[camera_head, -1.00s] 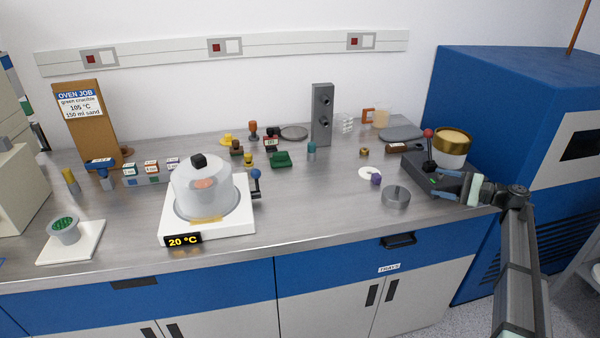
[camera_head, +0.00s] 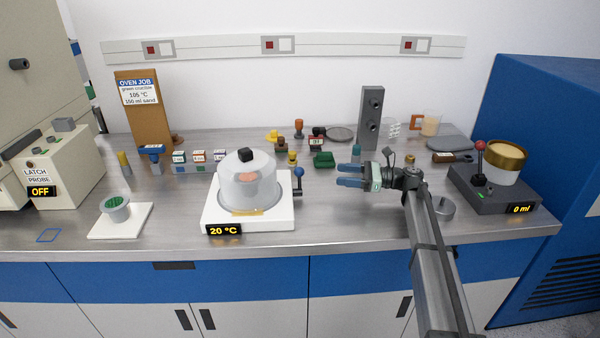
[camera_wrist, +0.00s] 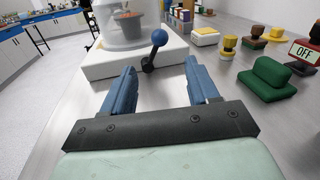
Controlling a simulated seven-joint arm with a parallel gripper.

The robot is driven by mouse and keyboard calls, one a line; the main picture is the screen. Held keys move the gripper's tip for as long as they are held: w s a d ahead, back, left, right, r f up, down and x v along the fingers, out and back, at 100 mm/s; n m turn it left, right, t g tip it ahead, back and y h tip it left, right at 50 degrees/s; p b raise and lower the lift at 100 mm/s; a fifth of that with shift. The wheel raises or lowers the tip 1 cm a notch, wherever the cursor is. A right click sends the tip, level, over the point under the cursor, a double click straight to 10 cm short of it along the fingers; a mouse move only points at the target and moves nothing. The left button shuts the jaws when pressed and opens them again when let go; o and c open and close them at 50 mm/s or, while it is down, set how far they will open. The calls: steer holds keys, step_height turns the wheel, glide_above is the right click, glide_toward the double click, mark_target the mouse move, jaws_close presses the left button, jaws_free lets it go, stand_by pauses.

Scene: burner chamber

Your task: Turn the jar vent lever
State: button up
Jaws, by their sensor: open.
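The jar vent lever has a blue ball knob (camera_head: 299,172) on a dark stem. It stands at the right side of the white base (camera_head: 222,213) under a clear domed jar (camera_head: 248,184). An orange item shows inside the jar. My gripper (camera_head: 340,175) is open and empty, to the right of the lever and pointing left at it. In the wrist view the blue knob (camera_wrist: 159,38) and its stem lie ahead, beyond and between the two blue fingertips (camera_wrist: 160,75). The lever and fingers are apart.
A "20 °C" display (camera_head: 224,230) is at the base's front. A green block (camera_head: 323,159) and several small stamps stand behind my gripper. A dark dispenser with a red-knobbed lever (camera_head: 480,147) is at right. The counter between gripper and lever is clear.

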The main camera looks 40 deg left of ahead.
mark_target(300, 170)
steer(key=x, duration=1.4)
steer(key=shift+s+a, duration=0.15)
steer(key=shift+c, duration=0.2)
jaws_close()
